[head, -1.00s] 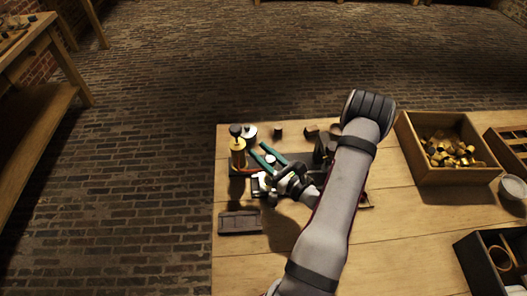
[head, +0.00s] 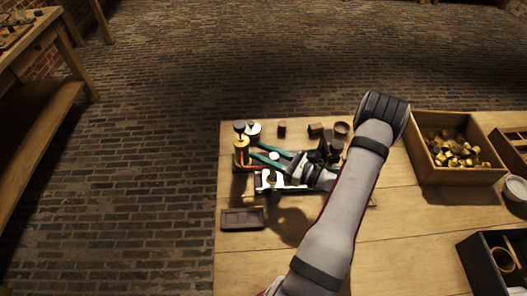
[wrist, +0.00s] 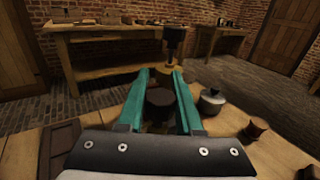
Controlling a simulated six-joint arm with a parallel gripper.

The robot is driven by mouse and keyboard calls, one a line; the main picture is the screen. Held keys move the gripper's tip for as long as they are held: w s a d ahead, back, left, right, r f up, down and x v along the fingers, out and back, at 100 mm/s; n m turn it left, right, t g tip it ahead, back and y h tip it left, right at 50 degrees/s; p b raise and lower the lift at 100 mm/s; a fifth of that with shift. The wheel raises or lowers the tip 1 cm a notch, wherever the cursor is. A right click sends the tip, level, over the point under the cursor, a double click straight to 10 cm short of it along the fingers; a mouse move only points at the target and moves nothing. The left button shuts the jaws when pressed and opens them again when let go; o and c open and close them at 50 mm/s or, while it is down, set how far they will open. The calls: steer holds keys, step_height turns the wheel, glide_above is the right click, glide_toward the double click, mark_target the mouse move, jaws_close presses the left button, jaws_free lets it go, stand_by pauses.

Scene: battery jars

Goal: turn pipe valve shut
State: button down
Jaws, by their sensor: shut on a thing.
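My gripper (head: 252,151) has two teal fingers and lies low over the left part of the table, pointing left. In the wrist view, its fingers (wrist: 161,72) stand on both sides of a dark round knob (wrist: 160,98) and appear closed against it. I cannot tell whether this knob is the valve's handle. A brass post with a dark top (head: 240,143) stands just beyond the fingertips; it also shows in the wrist view (wrist: 173,45). A white and dark fitting (head: 270,181) lies below the fingers, partly hidden by my gripper.
A silver-lidded jar (wrist: 211,101) stands right of the fingers in the wrist view. Small brown pieces (head: 316,128) stand behind the gripper. A dark tray (head: 242,218) lies in front. A wooden crate (head: 480,176) of brass pieces is at right.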

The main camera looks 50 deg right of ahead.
steer(key=c, duration=0.6)
jaws_free()
steer(key=shift+s, duration=0.1)
steer(key=v, duration=1.5)
steer(key=shift+s, duration=0.3)
